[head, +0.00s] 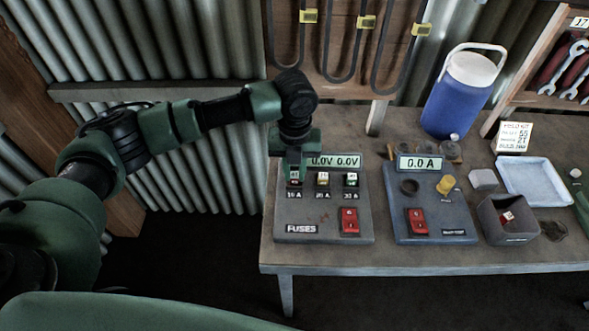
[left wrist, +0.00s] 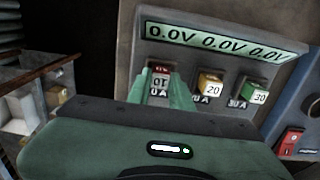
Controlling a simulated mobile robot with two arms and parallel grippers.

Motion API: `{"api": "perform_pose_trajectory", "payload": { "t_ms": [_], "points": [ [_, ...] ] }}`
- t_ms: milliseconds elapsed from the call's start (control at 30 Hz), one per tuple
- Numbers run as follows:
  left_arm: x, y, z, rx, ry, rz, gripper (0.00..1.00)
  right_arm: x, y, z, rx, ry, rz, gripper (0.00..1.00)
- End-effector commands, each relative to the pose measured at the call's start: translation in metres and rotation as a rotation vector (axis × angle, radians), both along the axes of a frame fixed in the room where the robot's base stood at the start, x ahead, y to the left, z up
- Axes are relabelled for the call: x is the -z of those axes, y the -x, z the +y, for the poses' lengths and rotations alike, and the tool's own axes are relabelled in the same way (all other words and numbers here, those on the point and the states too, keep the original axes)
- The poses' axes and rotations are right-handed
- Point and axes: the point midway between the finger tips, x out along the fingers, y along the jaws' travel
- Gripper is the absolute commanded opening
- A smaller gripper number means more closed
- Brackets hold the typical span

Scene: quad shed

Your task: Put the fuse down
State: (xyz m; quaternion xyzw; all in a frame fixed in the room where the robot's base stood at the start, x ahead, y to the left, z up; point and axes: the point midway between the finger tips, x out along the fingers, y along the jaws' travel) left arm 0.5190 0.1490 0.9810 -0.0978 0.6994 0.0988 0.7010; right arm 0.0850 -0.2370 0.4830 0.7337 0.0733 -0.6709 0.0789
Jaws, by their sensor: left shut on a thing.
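My left gripper (head: 295,178) reaches down to the leftmost socket of the grey fuse panel (head: 325,212). In the left wrist view its two green fingers (left wrist: 171,92) are shut on a red-topped fuse (left wrist: 160,78). The fuse is at the leftmost socket, over the 10 A label; I cannot tell how deep it sits. A yellow 20 fuse (left wrist: 211,84) and a green 30 fuse (left wrist: 254,91) stand in the sockets to its right. The panel display (head: 334,161) reads 0.0V. My right gripper is not in view.
A blue tester (head: 432,218) with a 0.0 A display stands right of the panel. Farther right are a grey bin (head: 507,238) holding a small red-and-white piece, a pale tray (head: 540,199) and a blue cooler (head: 458,100). The bench front edge (head: 420,265) is clear.

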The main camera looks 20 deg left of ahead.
Motion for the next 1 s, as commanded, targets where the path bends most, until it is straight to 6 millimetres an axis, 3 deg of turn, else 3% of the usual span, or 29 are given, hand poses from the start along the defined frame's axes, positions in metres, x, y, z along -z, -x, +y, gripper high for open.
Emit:
{"api": "perform_pose_trajectory", "payload": {
  "t_ms": [33, 67, 100, 133, 567, 1000],
  "points": [
    [0.002, 0.0, 0.0, 0.0, 0.0, 0.001, 0.0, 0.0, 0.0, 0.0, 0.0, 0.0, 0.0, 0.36],
    [0.001, 0.0, 0.0, 0.0, 0.0, 0.0, 0.29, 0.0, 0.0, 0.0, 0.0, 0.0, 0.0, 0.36],
    [0.001, 0.0, 0.0, 0.0, 0.0, 0.0, 0.4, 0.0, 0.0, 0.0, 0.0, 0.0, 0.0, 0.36],
    [0.001, 0.0, 0.0, 0.0, 0.0, 0.0, 0.42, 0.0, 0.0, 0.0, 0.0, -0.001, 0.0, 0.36],
    [-0.008, 0.0, 0.0, 0.001, 0.002, -0.002, 0.42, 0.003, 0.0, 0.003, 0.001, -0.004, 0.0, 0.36],
    [-0.095, -0.001, -0.001, 0.001, 0.002, -0.004, 0.42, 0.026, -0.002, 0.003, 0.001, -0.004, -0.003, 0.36]
  ]
}}
